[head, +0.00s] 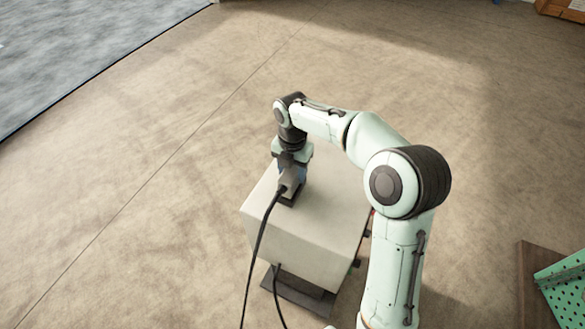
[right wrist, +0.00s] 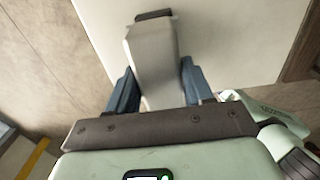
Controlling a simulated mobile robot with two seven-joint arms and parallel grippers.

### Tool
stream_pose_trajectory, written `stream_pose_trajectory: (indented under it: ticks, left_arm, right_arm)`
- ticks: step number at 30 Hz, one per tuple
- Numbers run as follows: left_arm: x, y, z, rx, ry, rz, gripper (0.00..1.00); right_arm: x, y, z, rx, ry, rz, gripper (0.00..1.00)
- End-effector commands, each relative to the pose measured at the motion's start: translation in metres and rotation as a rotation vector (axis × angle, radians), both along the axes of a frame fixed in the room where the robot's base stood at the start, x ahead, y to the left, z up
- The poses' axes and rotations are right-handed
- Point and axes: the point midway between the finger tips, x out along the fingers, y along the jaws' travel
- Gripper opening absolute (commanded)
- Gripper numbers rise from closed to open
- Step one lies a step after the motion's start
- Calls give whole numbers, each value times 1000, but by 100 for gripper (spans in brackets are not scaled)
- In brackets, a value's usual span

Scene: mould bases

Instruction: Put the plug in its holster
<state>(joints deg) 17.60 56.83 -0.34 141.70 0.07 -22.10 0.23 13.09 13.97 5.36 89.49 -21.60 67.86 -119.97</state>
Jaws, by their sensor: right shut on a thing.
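The plug (head: 290,179) is a pale grey block with a black cable running from it down the front of the cabinet. My right gripper (head: 292,171) points down over the cabinet top and is shut on the plug. In the right wrist view, the plug (right wrist: 152,52) sits between the two blue fingers (right wrist: 157,85). A dark piece (head: 291,197), possibly the holster, is right under the plug on the cabinet top. I cannot tell whether the plug is inside it, as the gripper and plug hide most of it. My left gripper is not in view.
The beige cabinet (head: 300,245) stands on a dark base on the brown floor. The black cable (head: 258,245) hangs in front of it. A green perforated piece (head: 563,285) lies at the far right.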

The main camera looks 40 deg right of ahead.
Motion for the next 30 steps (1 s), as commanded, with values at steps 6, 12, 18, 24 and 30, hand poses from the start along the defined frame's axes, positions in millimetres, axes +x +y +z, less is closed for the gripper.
stream_pose_trajectory:
  ticks: [6,12,18,24,30]
  left_arm:
    - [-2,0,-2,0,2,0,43]
    - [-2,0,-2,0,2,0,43]
    - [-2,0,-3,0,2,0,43]
    - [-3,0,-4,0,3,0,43]
    - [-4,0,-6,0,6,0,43]
  right_arm:
    - [0,0,-6,-1,0,0,3]
    - [0,0,-6,0,-1,0,3]
    - [0,0,-6,0,-1,0,3]
    - [0,0,-12,0,-1,0,3]
    - [1,0,-16,0,-2,-1,3]
